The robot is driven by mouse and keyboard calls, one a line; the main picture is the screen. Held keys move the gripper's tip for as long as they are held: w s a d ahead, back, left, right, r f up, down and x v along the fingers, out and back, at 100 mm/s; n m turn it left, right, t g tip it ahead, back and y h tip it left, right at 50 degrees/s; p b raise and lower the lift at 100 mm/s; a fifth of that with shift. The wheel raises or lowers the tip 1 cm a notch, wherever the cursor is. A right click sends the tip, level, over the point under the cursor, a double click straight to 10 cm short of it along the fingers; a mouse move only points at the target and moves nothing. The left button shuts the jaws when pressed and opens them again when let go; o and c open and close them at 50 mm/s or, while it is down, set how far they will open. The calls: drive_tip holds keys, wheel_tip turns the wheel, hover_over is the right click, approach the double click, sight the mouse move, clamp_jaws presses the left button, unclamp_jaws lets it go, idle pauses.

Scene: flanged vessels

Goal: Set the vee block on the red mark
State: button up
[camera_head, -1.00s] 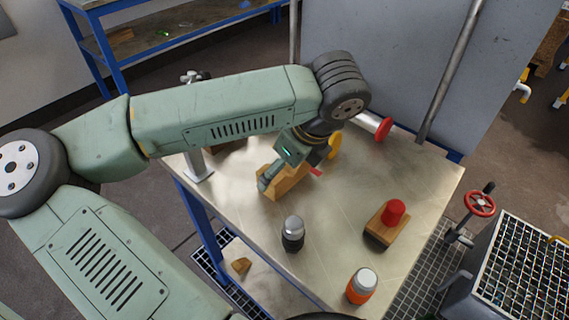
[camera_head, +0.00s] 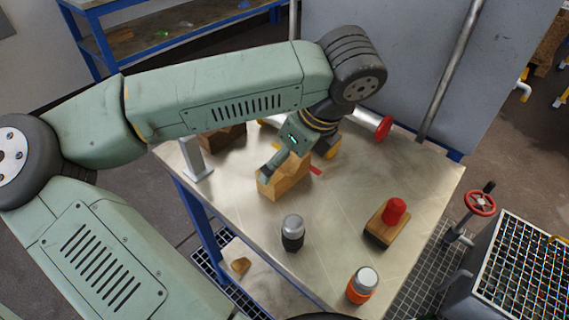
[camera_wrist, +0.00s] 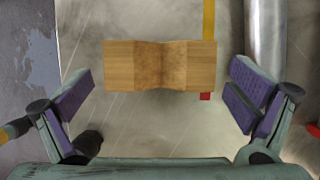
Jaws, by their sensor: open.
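The vee block (camera_head: 288,182) is a light wooden block with a shallow V notch, resting on the metal table. In the wrist view the vee block (camera_wrist: 160,65) lies crosswise, centred between my fingers and a little beyond their tips. My gripper (camera_head: 292,162) is open above it, and the open purple-padded fingers (camera_wrist: 158,95) do not touch the block. A piece of the red mark (camera_wrist: 206,96) shows at the block's lower right corner; it also shows beside the block in the head view (camera_head: 316,170). The rest of the mark is hidden.
A grey-capped dark bottle (camera_head: 292,233), an orange bottle (camera_head: 362,285) and a wooden block with a red knob (camera_head: 388,222) stand nearer the front. A darker wooden block (camera_head: 222,140) and a grey post (camera_head: 196,160) are at the left. A red disc (camera_head: 384,128) is at the back.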

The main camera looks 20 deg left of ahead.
drive_tip(key=v, duration=0.8)
drive_tip(key=shift+d+r+b, duration=0.15)
drive_tip(key=shift+r+b, duration=0.2)
drive_tip(key=shift+b, duration=0.1)
